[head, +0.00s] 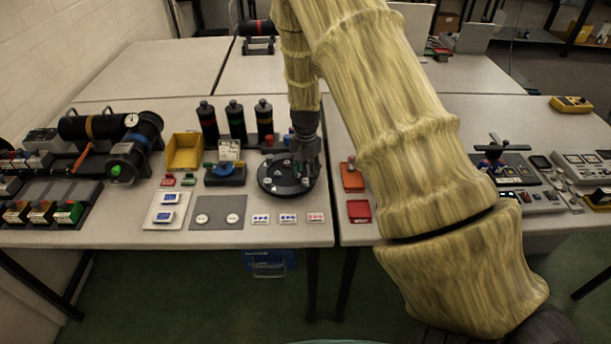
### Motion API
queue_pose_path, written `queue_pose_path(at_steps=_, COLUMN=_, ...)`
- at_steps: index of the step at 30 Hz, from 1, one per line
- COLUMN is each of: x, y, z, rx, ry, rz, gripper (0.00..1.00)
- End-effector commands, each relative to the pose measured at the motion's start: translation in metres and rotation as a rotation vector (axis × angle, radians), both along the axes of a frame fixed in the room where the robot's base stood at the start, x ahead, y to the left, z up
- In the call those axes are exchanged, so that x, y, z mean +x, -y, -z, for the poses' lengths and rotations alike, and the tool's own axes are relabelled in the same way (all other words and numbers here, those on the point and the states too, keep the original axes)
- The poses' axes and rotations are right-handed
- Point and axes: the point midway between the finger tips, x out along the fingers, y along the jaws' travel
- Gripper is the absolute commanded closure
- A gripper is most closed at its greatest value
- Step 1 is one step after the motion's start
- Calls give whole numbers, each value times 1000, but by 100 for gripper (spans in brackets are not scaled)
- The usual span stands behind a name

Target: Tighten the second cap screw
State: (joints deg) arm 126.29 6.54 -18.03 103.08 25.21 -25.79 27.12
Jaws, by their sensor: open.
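My gripper (305,150) points down at the end of my yellow arm, over the right part of a round black fixture (268,183) on the table. The fixture carries small light and dark parts on its top. The cap screws are too small to tell apart, and part of the fixture is hidden behind my gripper. The fingers are small and dark here, open, with nothing seen between them. I cannot tell whether they touch anything.
Three black bottles (236,122) stand behind the fixture. A yellow bin (184,152), a blue-topped device (226,173) and a grey mat (218,213) lie to its left. Red trays (358,212) lie to its right. The back tables are mostly clear.

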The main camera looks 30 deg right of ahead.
Motion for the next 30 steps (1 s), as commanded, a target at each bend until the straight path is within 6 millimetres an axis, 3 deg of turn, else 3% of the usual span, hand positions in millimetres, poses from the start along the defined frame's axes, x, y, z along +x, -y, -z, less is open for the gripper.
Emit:
queue_pose_path(at_steps=9, x=1, y=0, z=-59, rx=-2, ry=4, rz=-1, gripper=54)
queue_pose_path(at_steps=15, x=2, y=0, z=-86, rx=-2, ry=4, rz=0, gripper=54)
queue_pose_path(at_steps=21, x=1, y=1, z=-97, rx=-1, ry=3, rz=1, gripper=54)
queue_pose_path(at_steps=30, x=1, y=1, z=-99, rx=-1, ry=3, rz=1, gripper=56)
